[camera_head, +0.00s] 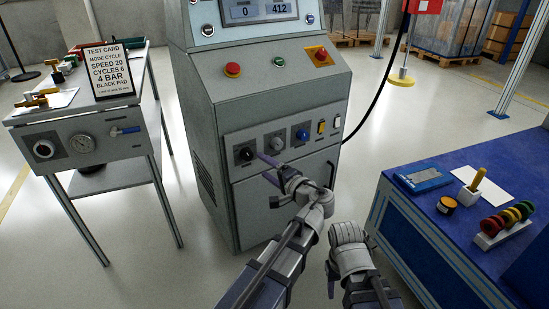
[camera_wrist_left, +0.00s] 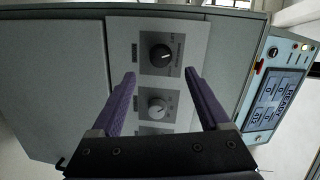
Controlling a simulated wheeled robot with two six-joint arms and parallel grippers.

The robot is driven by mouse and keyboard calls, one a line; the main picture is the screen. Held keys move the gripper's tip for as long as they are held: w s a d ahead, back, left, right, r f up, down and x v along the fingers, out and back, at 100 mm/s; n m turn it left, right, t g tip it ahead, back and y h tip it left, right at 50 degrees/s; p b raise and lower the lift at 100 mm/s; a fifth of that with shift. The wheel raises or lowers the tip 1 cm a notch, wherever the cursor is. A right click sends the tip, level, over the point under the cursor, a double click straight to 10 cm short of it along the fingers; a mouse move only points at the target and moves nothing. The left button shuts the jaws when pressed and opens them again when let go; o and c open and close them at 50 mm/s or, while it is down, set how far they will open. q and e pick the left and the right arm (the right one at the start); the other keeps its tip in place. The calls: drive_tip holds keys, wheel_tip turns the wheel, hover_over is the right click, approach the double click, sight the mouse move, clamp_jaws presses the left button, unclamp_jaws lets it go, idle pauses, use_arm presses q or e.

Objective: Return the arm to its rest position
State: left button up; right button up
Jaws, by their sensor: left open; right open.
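My left gripper (camera_head: 268,168) reaches in front of the control panel of a grey machine (camera_head: 270,95). In the left wrist view its two purple fingers (camera_wrist_left: 160,80) are apart with nothing between them. Beyond them are a black knob (camera_wrist_left: 161,58) and a grey knob (camera_wrist_left: 157,106); whether the fingertips touch the panel I cannot tell. In the head view the black knob (camera_head: 246,154) is left of the fingertips and the grey knob (camera_head: 277,144) just above them. My right gripper (camera_head: 348,234) is low in front of the machine, apart from it, its fingers hard to make out.
A blue bench (camera_head: 452,230) on the right bears a rack of coloured discs (camera_head: 505,225). A grey cart (camera_head: 125,125) on the left bears a test card (camera_head: 108,70). The machine's panel also has a blue knob (camera_head: 302,134). Floor between cart and machine is clear.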

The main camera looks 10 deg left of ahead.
use_arm(q)
drive_tip(key=s+a+f+n+g+h, duration=0.25)
drive_tip(key=s+f+h, duration=0.2)
drive_tip(key=f, duration=0.35)
drive_tip(key=s+a+f+n+g+h, duration=0.1)
drive_tip(key=s+f+n+g+h, duration=0.2)
drive_tip(key=s+f, duration=0.4)
drive_tip(key=s+d+f+g+h, duration=0.4)
drive_tip(key=s+d+f+h, duration=0.1)
drive_tip(key=d+h, duration=0.15)
drive_tip(key=s+d+r+m+y+p, duration=0.2)
drive_tip(key=s+d+r+m+p, duration=0.35)
drive_tip(key=d, duration=0.55)
wheel_tip(320, 180, up, 39)
drive_tip(key=n+p, duration=0.1)
drive_tip(key=p, duration=3.7)
drive_tip(key=shift+n, duration=0.4)
